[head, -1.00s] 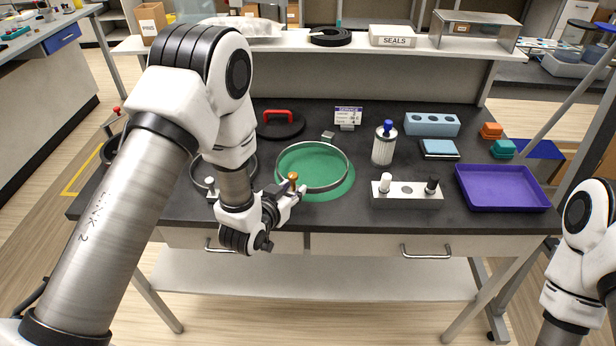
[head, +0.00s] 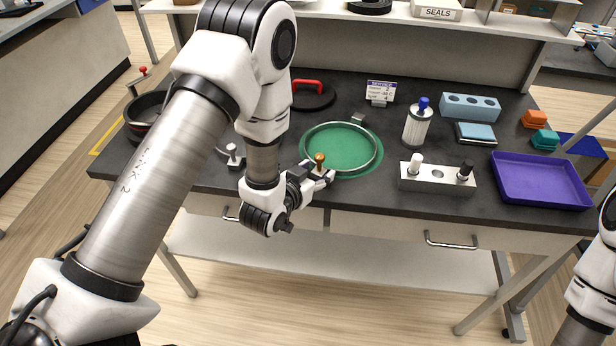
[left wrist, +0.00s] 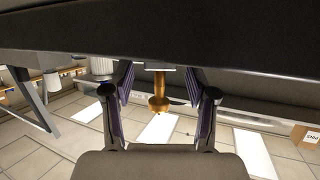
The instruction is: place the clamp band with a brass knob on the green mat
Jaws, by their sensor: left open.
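The clamp band (head: 378,146) is a thin metal ring with a brass knob (head: 320,158) at its front left. It lies over the green mat (head: 342,150), its outline nearly matching the mat's; whether it touches all round I cannot tell. My left gripper (head: 322,175) is at the band's front left, by the knob. In the left wrist view the brass knob (left wrist: 158,103) stands between the two spread fingers, with a gap on each side. My right gripper is out of view; only part of my right arm shows at the right edge.
A fitting with a white knob (head: 232,152) is left of my left gripper, partly hidden by my arm. A red-handled black lid (head: 314,98) lies behind.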

